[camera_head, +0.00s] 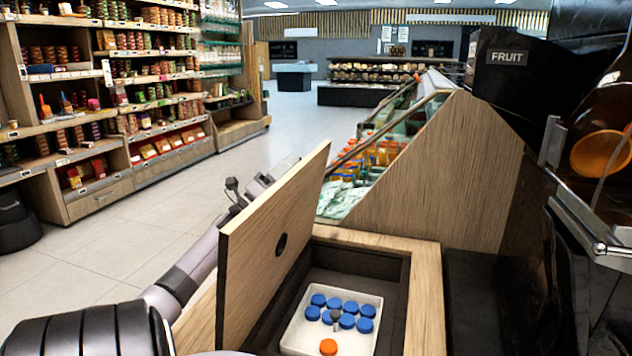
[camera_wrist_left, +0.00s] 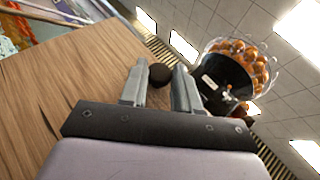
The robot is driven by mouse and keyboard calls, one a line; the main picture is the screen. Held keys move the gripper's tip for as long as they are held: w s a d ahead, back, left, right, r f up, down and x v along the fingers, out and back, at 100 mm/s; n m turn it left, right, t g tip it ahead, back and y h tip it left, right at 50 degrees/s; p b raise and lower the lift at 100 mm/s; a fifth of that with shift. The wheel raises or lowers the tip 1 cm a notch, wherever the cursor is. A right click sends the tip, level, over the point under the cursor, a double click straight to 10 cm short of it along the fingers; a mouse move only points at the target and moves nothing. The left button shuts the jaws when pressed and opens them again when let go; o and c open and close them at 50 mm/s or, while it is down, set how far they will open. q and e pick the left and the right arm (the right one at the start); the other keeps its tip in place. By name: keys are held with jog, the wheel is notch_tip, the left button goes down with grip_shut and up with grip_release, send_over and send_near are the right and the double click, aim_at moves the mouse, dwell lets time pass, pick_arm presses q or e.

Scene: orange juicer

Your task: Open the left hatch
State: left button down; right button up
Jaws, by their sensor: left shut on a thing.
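The left hatch (camera_head: 268,245) is a light wooden panel standing steeply raised beside an open compartment. A dark round spot shows on its face. In the head view my left arm passes behind the hatch, and its fingertips are hidden there. In the left wrist view, my left gripper (camera_wrist_left: 160,92) is shut on a dark round knob (camera_wrist_left: 160,75) next to the wooden panel (camera_wrist_left: 75,75). Inside the compartment (camera_head: 400,270), a white tray (camera_head: 292,338) holds several blue caps (camera_head: 349,307) and one orange cap (camera_head: 328,347). My right gripper is not in view.
A black juicer (camera_head: 590,230) stands at the right. Behind the compartment is a wood-sided chilled display (camera_head: 430,175) with bottles. Stocked shelves (camera_head: 110,90) line the left. The tiled floor (camera_head: 130,225) between is clear.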

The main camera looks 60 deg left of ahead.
pick_arm(q)
jog(key=shift+s+a+n+t+y+b, duration=0.25)
jog(key=shift+s+a+n+y+b, duration=0.05)
jog(key=shift+s+a+n+y, duration=0.7)
jog(key=shift+s+a+n+t+y+b, duration=0.25)
jog(key=shift+s+a+n+y, duration=0.5)
jog(key=shift+a+n+y, duration=0.3)
jog(key=shift+a, duration=0.1)
jog(key=c, duration=0.9)
grip_release()
jog(key=shift+f, duration=0.15)
jog(key=v, duration=0.7)
